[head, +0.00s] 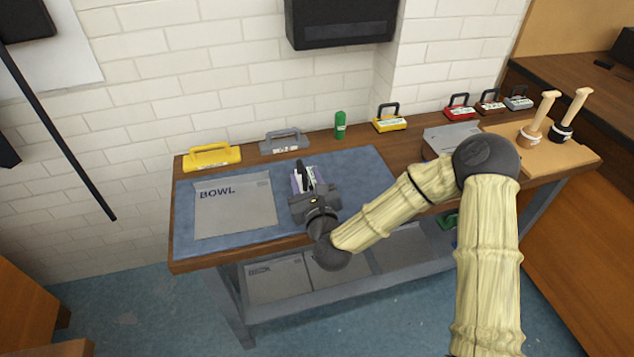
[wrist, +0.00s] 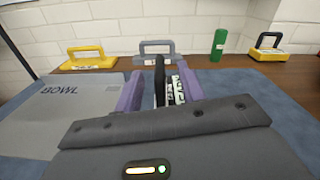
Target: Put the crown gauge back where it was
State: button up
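My gripper (head: 308,183) is over the blue mat (head: 350,173), right of the grey BOWL sheet (head: 235,208). In the wrist view two purple blocks, which look like my fingers, flank a black upright part and a white label with dark lettering (wrist: 178,88). This labelled thing (head: 310,177) may be the crown gauge, but I cannot read the name. It sits close against the right finger. Whether the left finger touches it, and whether it rests on the mat, I cannot tell. My gripper hides its lower part.
Along the bench's back stand a yellow handled block (head: 212,158), a grey one (head: 285,143), a green cylinder (head: 340,125) and a smaller yellow block (head: 390,123). Two wooden-handled tools (head: 535,125) stand right. Bare wood separates several back-row items.

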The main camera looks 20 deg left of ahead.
aim_at(299, 160)
jog(key=shift+x, duration=2.6)
jog(key=shift+f, duration=0.1)
grip_shut()
